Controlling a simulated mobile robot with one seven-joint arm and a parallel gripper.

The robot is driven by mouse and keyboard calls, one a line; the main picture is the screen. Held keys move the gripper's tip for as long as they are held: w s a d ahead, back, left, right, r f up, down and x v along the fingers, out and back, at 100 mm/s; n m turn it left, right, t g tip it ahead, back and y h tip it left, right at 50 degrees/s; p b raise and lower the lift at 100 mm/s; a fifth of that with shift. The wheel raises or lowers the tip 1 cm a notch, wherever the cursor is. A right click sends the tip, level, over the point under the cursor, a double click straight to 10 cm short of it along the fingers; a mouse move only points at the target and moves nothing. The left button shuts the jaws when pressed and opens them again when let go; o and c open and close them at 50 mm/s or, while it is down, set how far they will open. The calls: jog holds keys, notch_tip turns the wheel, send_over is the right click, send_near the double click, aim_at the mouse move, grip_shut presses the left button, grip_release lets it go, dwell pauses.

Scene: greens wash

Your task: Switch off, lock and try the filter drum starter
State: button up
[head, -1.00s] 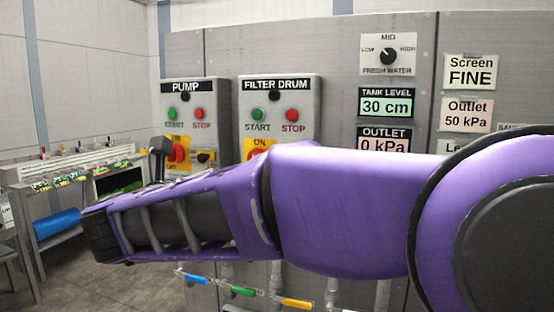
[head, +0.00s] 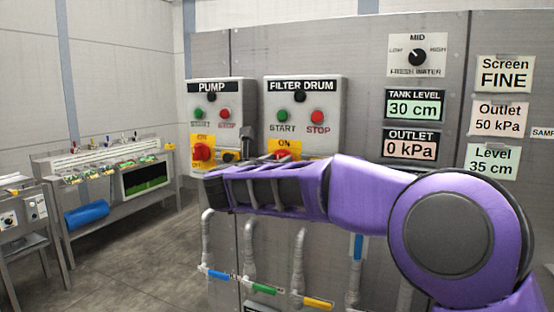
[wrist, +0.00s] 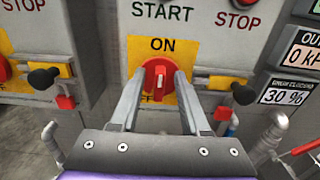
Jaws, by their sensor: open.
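The filter drum starter (head: 305,112) is a grey box with a green START button (head: 283,116), a red STOP button (head: 319,117) and a yellow plate marked ON. In the wrist view its red rotary switch (wrist: 158,75) sits on the yellow plate (wrist: 160,45), its handle about upright, toward ON. My gripper (wrist: 160,78) is open, one finger on either side of the switch; I cannot tell whether they touch it. Right of it, a black knob (wrist: 245,82) stands on a yellow strip, with a red item (wrist: 222,113) below. In the head view my arm hides the switch's lower part.
The pump starter (head: 215,110) is close on the left, with its own red switch (head: 202,152) and black knob (wrist: 44,78). Pipes with coloured valve handles (head: 265,289) run below. Gauges (head: 415,106) are on the right. Open floor (head: 140,250) lies left.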

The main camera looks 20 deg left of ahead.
jog(key=shift+c, duration=0.2)
grip_shut()
jog(key=shift+n, duration=0.4)
jog(key=shift+a+f+n+p, duration=0.2)
jog(key=shift+n+p, duration=0.9)
jog(key=shift+n, duration=1.75)
jog(key=shift+a+f+n+p, duration=0.2)
jog(key=shift+n+p, duration=0.95)
jog(key=shift+n, duration=1.75)
jog(key=shift+a+f+n+p, duration=0.2)
jog(key=shift+n+p, duration=0.9)
jog(key=shift+n, duration=1.75)
